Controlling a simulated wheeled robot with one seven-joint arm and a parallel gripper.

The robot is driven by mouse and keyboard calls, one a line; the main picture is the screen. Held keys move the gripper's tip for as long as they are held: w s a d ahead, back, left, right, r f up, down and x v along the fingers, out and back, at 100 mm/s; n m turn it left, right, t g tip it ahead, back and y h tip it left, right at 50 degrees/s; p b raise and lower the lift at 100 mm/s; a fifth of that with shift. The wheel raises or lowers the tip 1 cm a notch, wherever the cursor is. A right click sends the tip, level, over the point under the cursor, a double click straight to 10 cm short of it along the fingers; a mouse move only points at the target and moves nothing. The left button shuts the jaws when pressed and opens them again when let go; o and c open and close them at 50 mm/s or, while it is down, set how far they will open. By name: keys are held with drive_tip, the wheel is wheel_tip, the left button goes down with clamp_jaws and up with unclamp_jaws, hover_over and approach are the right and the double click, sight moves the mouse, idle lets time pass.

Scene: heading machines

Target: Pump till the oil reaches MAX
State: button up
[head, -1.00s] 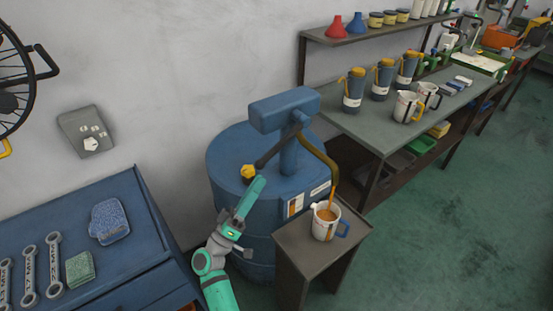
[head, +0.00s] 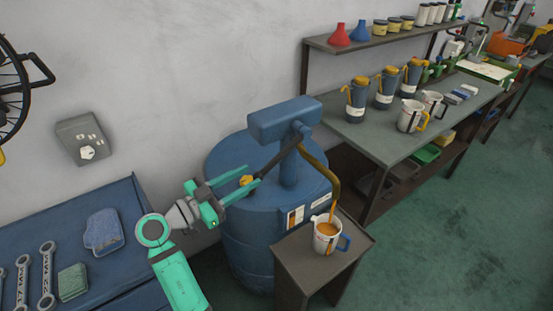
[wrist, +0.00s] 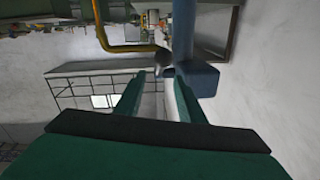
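A blue oil drum (head: 245,255) carries a blue hand pump (head: 288,165). In the wrist view my gripper (wrist: 155,75) also shows parted fingers. A curved brass spout (head: 325,172) pours amber oil into a white jug (head: 324,244) with a blue handle. Oil shows inside; the MAX mark is not readable.
The jug stands on a small dark stand (head: 293,258) right of the drum. A blue bench (head: 115,265) with wrenches and a sponge is at the left. A shelved workbench (head: 385,140) with cans and jugs is at the right. The green floor right of the stand is clear.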

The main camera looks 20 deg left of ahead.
sight(268, 165)
drive_tip(key=x, duration=1)
drive_tip(key=shift+w+d, duration=0.1)
drive_tip(key=shift+w, duration=0.25)
clamp_jaws()
